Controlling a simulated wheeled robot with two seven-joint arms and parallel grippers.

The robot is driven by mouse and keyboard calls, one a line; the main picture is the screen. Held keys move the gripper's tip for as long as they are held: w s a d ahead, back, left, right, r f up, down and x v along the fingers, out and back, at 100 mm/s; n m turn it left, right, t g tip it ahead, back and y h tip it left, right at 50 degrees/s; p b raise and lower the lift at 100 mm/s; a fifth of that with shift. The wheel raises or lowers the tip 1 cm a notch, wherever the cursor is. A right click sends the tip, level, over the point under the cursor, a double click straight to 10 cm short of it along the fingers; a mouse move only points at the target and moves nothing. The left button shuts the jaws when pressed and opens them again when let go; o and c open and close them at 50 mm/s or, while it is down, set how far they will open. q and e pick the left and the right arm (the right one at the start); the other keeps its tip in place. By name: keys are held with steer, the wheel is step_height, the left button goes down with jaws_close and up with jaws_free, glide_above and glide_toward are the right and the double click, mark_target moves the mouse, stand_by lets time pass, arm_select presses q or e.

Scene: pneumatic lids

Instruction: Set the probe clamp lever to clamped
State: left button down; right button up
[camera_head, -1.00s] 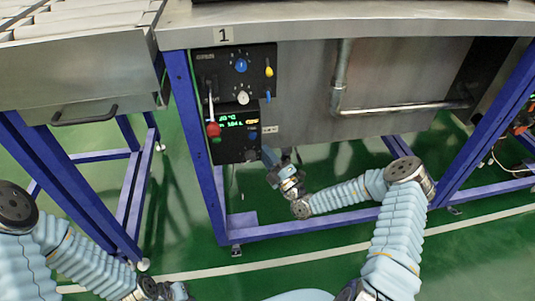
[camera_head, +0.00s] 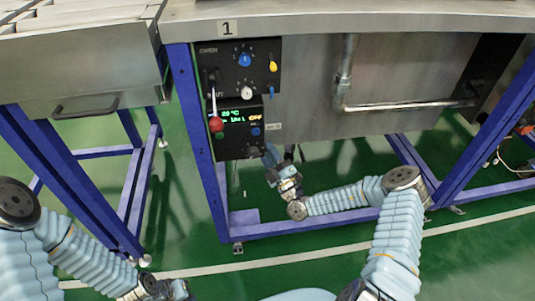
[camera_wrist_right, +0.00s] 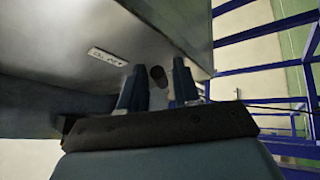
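A black control panel (camera_head: 228,75) hangs under the bench edge. It carries a red-knobbed lever (camera_head: 215,122), a small yellow lever (camera_head: 273,65) and a small blue lever (camera_head: 271,90). No readable label tells me which is the probe clamp lever. My right gripper (camera_head: 284,152) is just below the panel's lower right corner. In the right wrist view its two fingers (camera_wrist_right: 155,88) stand apart, with a dark round-ended piece (camera_wrist_right: 157,75) showing between them; I cannot tell whether it touches them. My left gripper (camera_head: 180,290) is low at the bottom edge, partly cut off.
A small white label plate (camera_wrist_right: 106,56) is on the metal underside; one shows right of the panel (camera_head: 273,126). A metal pipe (camera_head: 345,85) runs right of the panel. Blue frame legs (camera_head: 203,150) flank the space. Green floor below is mostly clear.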

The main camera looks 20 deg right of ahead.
steer(key=shift+o, duration=0.5)
steer(key=shift+s+a, duration=0.1)
steer(key=shift+f, duration=0.1)
steer(key=b+v, duration=0.1)
steer(key=v, duration=1.2)
steer(key=shift+s+d, duration=0.2)
steer(key=shift+s, duration=0.15)
